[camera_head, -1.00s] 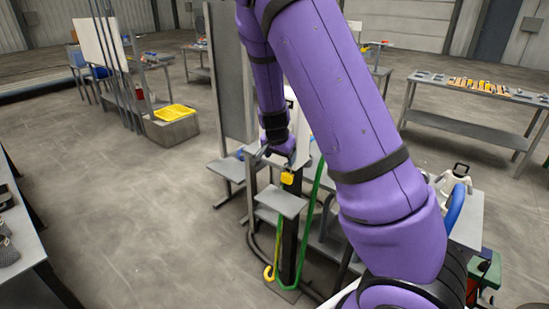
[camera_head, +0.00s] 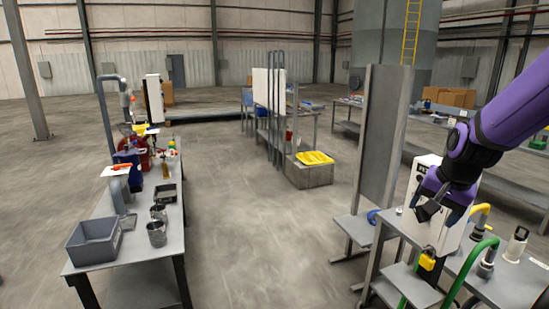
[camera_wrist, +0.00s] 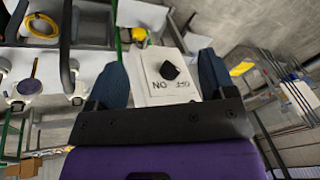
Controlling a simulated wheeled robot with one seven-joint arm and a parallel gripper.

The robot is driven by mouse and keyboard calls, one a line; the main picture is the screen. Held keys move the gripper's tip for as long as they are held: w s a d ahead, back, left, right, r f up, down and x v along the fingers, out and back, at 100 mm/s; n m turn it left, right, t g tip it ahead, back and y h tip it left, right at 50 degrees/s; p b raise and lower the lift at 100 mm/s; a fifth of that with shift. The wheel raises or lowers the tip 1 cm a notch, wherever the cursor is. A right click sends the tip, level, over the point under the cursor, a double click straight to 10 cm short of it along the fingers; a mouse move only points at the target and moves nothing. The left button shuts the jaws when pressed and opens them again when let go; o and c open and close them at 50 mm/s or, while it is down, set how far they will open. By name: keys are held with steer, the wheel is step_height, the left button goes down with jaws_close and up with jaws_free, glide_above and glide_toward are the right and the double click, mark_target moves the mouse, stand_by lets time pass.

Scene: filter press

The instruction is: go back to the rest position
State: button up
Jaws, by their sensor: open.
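My purple arm reaches in from the right in the head view, and my gripper (camera_head: 430,205) hangs in front of a white box (camera_head: 420,178) on the right-hand bench. In the wrist view my gripper (camera_wrist: 162,75) has its two dark blue fingers spread apart with nothing held between them. Beyond the fingers is the white box face (camera_wrist: 155,88) with a black knob (camera_wrist: 169,71) and ON and OFF lettering. The gap between the fingertips and the box cannot be judged.
A tall grey panel (camera_head: 385,140) stands behind. A left table (camera_head: 130,250) holds a grey bin (camera_head: 95,242) and metal cups. The floor (camera_head: 250,240) between is clear.

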steer(key=s+a+r+n, duration=0.1)
steer(key=s+r+n, duration=0.1)
steer(key=s+r, duration=0.2)
steer(key=s+a+r+n+t, duration=0.1)
steer(key=s+a+r+n, duration=0.1)
steer(key=s, duration=0.9)
steer(key=s+a+r+n, duration=0.2)
steer(key=s+r+n, duration=0.1)
steer(key=s+r, duration=0.3)
steer(key=shift+s+n+t, duration=0.3)
steer(key=shift+s+n, duration=0.1)
steer(key=shift+s, duration=0.25)
stand_by(0.4)
